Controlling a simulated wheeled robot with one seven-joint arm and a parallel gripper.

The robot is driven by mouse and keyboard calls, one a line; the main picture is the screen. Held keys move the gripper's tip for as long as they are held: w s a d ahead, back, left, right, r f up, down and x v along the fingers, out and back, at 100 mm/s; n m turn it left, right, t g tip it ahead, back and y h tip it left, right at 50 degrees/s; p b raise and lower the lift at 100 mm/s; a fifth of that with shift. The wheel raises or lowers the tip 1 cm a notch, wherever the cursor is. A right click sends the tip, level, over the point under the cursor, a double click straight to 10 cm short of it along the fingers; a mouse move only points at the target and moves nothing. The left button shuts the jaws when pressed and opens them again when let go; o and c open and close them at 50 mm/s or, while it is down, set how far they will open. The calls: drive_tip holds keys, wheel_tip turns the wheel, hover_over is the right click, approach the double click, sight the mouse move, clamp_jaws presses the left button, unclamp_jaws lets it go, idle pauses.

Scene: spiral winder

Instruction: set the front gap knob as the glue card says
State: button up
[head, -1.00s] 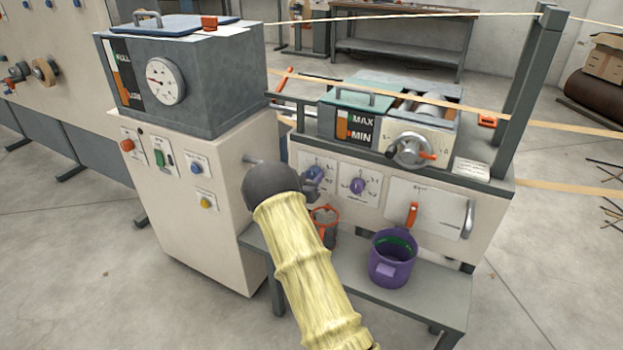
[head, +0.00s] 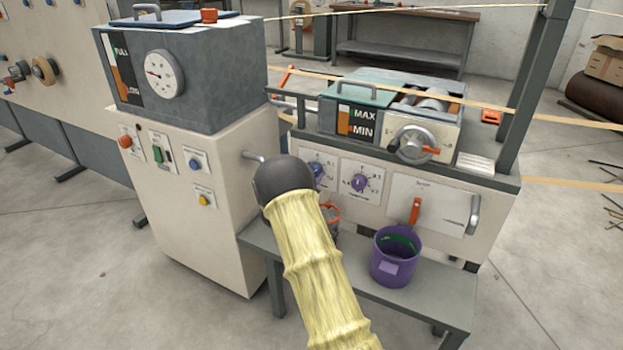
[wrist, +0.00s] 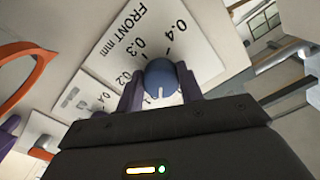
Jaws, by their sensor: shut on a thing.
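The front gap knob (wrist: 161,80) is blue with a white pointer line. In the wrist view it sits between the two purple fingers of my gripper (wrist: 160,88), which is shut on it. Its white plate (wrist: 113,45) reads "FRONT mm" with marks 0.3 and 0.4 beside the knob; other marks are partly hidden. The pointer line shows on the knob's near side, toward my gripper's body.
A second, purple knob (head: 360,183) is on the plate to the right. Below, a purple bucket (head: 394,262) and an orange-rimmed container (head: 331,215) stand on a grey shelf (head: 440,295). An orange lever (head: 415,210) sticks out at the right.

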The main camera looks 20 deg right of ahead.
drive_tip(key=shift+m+b, duration=0.7)
drive_tip(key=shift+m, duration=0.8)
drive_tip(key=o, duration=1)
drive_tip(key=shift+s+a, duration=0.1)
drive_tip(key=shift+a, duration=0.05)
drive_tip(key=p+v, duration=0.4)
drive_tip(key=v, duration=1.3)
